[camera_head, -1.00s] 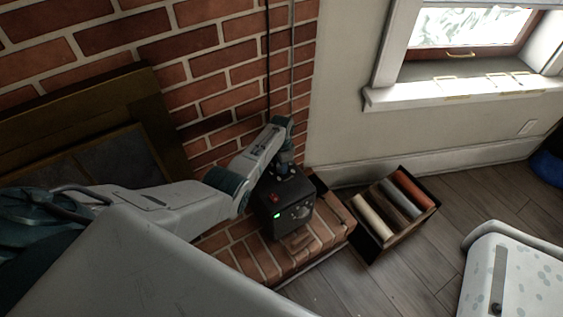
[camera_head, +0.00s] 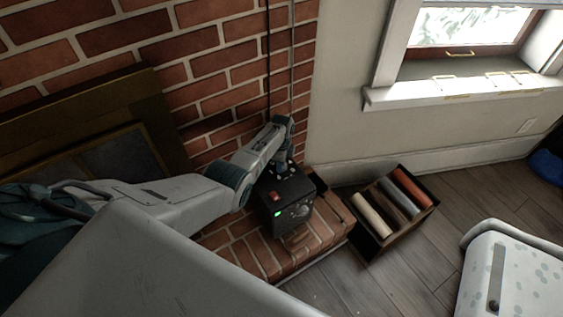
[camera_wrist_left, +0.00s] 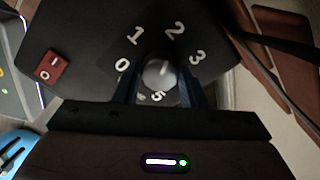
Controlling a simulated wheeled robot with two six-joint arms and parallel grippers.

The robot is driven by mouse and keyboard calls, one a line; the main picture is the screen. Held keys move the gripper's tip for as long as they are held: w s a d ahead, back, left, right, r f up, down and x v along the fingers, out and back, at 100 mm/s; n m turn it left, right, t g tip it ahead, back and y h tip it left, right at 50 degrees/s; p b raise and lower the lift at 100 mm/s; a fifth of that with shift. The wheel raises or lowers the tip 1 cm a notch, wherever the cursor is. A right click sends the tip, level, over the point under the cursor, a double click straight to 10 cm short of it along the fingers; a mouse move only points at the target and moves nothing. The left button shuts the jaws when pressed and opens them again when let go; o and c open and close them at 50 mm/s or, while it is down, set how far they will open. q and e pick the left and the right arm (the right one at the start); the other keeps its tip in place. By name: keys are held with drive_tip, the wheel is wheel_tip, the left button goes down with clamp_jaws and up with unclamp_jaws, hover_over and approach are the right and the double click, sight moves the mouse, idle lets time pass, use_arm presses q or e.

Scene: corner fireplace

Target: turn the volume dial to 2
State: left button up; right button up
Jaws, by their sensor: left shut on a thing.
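A dark box (camera_head: 287,200) with a red switch (camera_head: 274,196) and a green light stands on the brick hearth. In the left wrist view its top face carries the round grey volume dial (camera_wrist_left: 158,73), ringed by white numerals; 0, 1, 2, 3 and 5 show. The numeral 2 (camera_wrist_left: 176,27) lies above and right of the dial. My left gripper (camera_wrist_left: 158,86) is shut on the dial, one dark finger on each side. In the head view this gripper (camera_head: 283,164) is over the box top. I cannot clearly read the dial's pointer. My right gripper is not in view.
A dark crate (camera_head: 377,246) with several coloured rolls stands on the wood floor right of the hearth (camera_head: 262,262). The brick wall (camera_head: 223,75) rises close behind the box. A red rocker switch also shows in the left wrist view (camera_wrist_left: 53,68).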

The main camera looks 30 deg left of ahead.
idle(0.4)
use_arm(q)
drive_tip(key=o, duration=1)
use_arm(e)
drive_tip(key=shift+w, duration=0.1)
use_arm(q)
drive_tip(key=shift+r, duration=0.3)
wheel_tip(320, 180, up, 3)
drive_tip(key=shift+r+p, duration=0.2)
drive_tip(key=shift+p, duration=0.65)
wheel_tip(320, 180, up, 7)
drive_tip(key=p, duration=0.1)
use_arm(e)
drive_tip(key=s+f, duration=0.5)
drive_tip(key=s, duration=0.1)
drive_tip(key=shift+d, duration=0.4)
use_arm(q)
drive_tip(key=shift+f, duration=0.1)
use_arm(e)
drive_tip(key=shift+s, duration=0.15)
